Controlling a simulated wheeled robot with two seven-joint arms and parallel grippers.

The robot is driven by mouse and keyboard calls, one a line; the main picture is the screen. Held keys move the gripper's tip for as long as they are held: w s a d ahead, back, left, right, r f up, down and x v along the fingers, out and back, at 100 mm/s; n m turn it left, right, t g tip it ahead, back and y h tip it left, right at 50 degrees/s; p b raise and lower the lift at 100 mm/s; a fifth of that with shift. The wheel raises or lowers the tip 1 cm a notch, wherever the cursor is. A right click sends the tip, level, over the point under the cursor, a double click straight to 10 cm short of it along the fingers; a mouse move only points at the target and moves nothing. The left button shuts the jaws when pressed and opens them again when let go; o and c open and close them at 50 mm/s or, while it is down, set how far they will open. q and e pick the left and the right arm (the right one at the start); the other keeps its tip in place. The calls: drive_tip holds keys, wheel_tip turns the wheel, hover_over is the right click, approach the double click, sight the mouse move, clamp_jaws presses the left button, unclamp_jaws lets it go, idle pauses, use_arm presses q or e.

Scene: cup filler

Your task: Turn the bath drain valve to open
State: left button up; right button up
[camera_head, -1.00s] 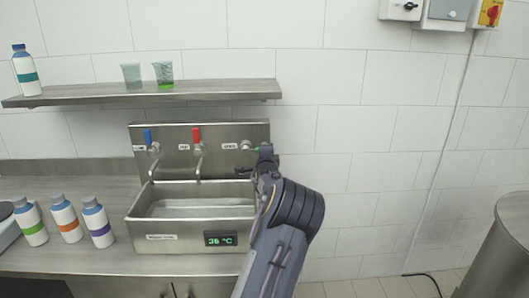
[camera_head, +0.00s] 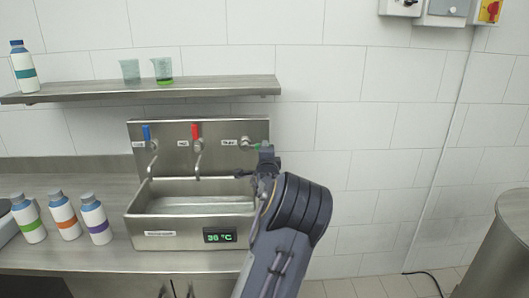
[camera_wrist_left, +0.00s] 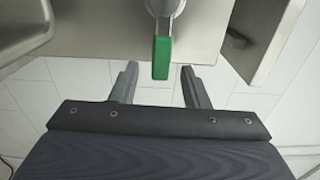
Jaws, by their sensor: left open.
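The drain valve (camera_head: 245,142) is on the steel back panel above the sink, right of the blue and red taps. Its green lever (camera_head: 258,146) points to the right in the head view, partly hidden by my gripper. In the left wrist view the green lever (camera_wrist_left: 161,58) hangs down from the valve body, its end between my fingertips with a gap on both sides. My left gripper (camera_wrist_left: 159,68) is open around the lever end and holds nothing. In the head view the gripper (camera_head: 266,153) is just right of the valve. My right gripper is not in view.
The steel sink (camera_head: 143,231) holds water, and its display (camera_head: 220,235) is lit green. Several bottles stand on the counter (camera_head: 75,259) at the left. A shelf (camera_head: 215,87) above bears a bottle and two beakers.

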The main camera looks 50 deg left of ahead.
use_arm(q)
drive_tip(key=shift+v, duration=1.75)
